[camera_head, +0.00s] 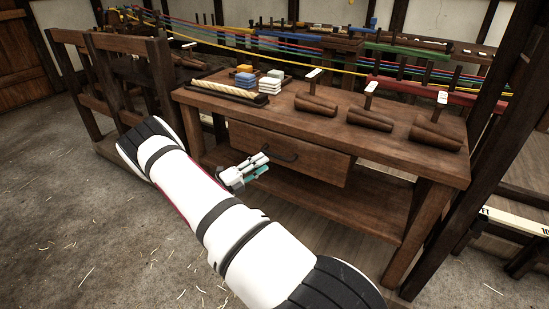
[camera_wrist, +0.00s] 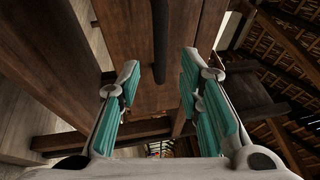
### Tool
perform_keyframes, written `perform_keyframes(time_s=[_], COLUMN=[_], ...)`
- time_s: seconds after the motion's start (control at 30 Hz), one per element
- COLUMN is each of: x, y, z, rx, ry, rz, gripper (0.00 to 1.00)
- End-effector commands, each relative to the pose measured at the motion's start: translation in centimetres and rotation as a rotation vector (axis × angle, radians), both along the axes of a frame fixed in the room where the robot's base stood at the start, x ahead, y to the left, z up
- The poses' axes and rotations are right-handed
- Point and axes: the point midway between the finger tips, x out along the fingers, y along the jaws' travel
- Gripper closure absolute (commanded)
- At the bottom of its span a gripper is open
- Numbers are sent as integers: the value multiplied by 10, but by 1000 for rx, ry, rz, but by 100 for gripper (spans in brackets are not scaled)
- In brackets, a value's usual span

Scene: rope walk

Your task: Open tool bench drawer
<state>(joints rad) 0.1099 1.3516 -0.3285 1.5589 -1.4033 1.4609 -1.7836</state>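The wooden tool bench (camera_head: 385,152) has one drawer (camera_head: 318,164) under its top, and the drawer looks shut. A dark bar handle (camera_head: 284,156) is on the drawer front. My gripper (camera_head: 264,165) is just in front of the drawer, near the left end of the handle. In the wrist view, my gripper (camera_wrist: 158,78) is open, with its teal pads wide apart and nothing held. The handle (camera_wrist: 160,40) shows in the gap between the fingers, beyond the tips and nearer the right finger. I see no contact between them.
A lower shelf (camera_head: 330,205) lies under the drawer. A dark post (camera_head: 480,150) stands at right. The floor at left is open.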

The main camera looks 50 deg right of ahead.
Motion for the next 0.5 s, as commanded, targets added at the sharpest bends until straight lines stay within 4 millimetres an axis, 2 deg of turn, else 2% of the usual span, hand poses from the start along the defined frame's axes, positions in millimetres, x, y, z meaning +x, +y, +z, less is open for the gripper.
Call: perform_keyframes(time_s=[0.03,0.2,0.5], x=[-4,-13,-21], y=[-11,-38,-61], z=[2,7,11], rx=[-1,0,1], ry=[0,-1,-1], rz=[-3,-3,-1], gripper=[67,67,67])
